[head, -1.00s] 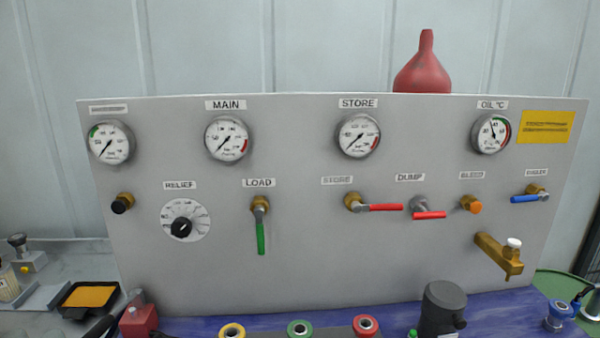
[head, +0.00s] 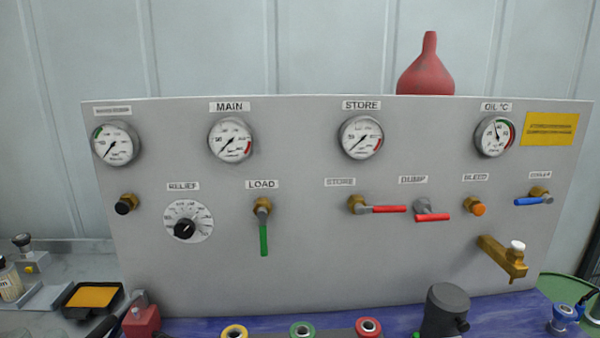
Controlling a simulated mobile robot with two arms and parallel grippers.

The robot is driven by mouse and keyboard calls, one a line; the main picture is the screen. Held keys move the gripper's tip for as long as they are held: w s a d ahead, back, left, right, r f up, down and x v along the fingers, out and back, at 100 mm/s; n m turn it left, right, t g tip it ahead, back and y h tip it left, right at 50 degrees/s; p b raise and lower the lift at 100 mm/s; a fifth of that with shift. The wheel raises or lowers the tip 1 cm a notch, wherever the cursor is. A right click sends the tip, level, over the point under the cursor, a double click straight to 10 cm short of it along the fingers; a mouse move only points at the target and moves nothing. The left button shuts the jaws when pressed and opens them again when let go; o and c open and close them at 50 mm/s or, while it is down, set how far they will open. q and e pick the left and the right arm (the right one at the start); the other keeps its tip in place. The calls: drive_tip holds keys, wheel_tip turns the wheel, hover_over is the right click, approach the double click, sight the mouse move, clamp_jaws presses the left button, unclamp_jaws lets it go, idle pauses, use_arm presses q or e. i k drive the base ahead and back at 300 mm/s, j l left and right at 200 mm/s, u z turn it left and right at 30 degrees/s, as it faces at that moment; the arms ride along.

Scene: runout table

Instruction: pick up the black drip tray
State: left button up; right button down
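A black tray (head: 84,312) lies on the grey surface at the lower left of the head view, left of the gauge panel. It is shallow, with a dark rim around a flat yellow-orange inside. A dark elongated shape (head: 103,326) lies close to its front right corner; I cannot tell what it is or whether it touches the tray. Neither of my grippers can be made out in this view.
The upright grey panel (head: 320,250) with gauges and valve handles fills the middle. A red block (head: 141,321) stands right of the tray. Small fittings and a plate (head: 42,298) sit to its left. A dark cylinder (head: 444,310) stands in front of the panel.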

sight(85, 299)
drive_tip(key=u, duration=1.3)
drive_tip(key=i+j, duration=0.15)
drive_tip(key=j, duration=0.15)
drive_tip(key=i+j, duration=0.2)
drive_tip(key=j, duration=0.15)
drive_tip(key=i+j, duration=0.15)
drive_tip(key=j, duration=0.15)
drive_tip(key=i+j, duration=0.2)
drive_tip(key=j, duration=0.15)
